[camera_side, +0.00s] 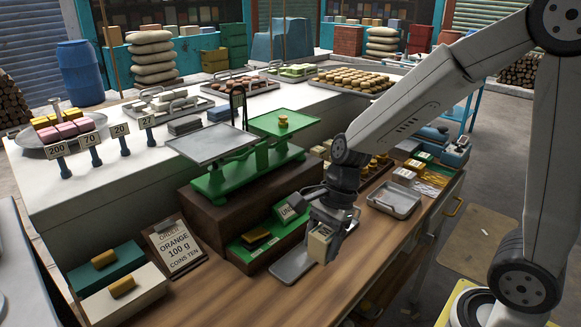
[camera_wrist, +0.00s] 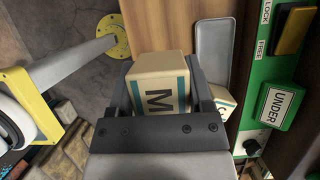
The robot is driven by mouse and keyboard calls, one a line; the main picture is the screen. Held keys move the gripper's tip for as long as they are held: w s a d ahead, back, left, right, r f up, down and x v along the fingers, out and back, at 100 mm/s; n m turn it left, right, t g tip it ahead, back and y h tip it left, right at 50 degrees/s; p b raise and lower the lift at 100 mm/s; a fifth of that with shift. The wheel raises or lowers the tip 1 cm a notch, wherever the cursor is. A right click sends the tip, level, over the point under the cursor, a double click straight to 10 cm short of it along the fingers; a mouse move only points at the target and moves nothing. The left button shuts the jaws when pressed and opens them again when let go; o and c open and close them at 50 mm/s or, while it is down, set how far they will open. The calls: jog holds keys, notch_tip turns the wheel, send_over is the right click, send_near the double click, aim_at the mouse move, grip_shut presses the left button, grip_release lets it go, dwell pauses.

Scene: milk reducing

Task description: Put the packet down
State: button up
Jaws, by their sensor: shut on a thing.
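My gripper (camera_side: 330,222) is shut on a cream packet (camera_side: 320,243) with blue bands. In the wrist view the packet (camera_wrist: 158,85) shows a large letter M between the two fingers. The packet is near the front of the wooden counter, beside a small grey tray (camera_side: 291,268). Whether its underside touches the counter cannot be told. In the wrist view a second cream packet (camera_wrist: 222,102), partly hidden by the right finger, is at the grey tray (camera_wrist: 214,45).
A green box with an UNDER sign (camera_wrist: 281,108) stands beside the tray. The green balance scale (camera_side: 240,175) is behind it on a dark block. An order card (camera_side: 176,248) stands left. Another metal tray (camera_side: 394,200) lies to the right. Bare wood (camera_side: 220,290) shows at front left.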

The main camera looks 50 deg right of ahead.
jog(key=w+r+m+t, duration=0.1)
jog(key=w+r+m, duration=0.2)
jog(key=r, duration=0.6)
jog(key=w+r+m+t+h, duration=0.1)
jog(key=w+r+m, duration=0.2)
jog(key=w+r, duration=0.5)
jog(key=w+r+m+t, duration=0.1)
jog(key=w+r, duration=0.4)
jog(key=r, duration=0.6)
jog(key=shift+w+d+m, duration=0.25)
jog(key=shift+m, duration=0.65)
jog(key=w+f, duration=0.3)
jog(key=w, duration=0.1)
jog(key=w+a+f, duration=0.1)
jog(key=w+f, duration=0.1)
jog(key=w, duration=0.2)
jog(key=w+f, duration=0.3)
jog(key=w, duration=0.2)
jog(key=shift+a+f, duration=0.15)
jog(key=shift+f, duration=0.2)
jog(key=shift+w+f, duration=0.2)
jog(key=shift+f, duration=0.05)
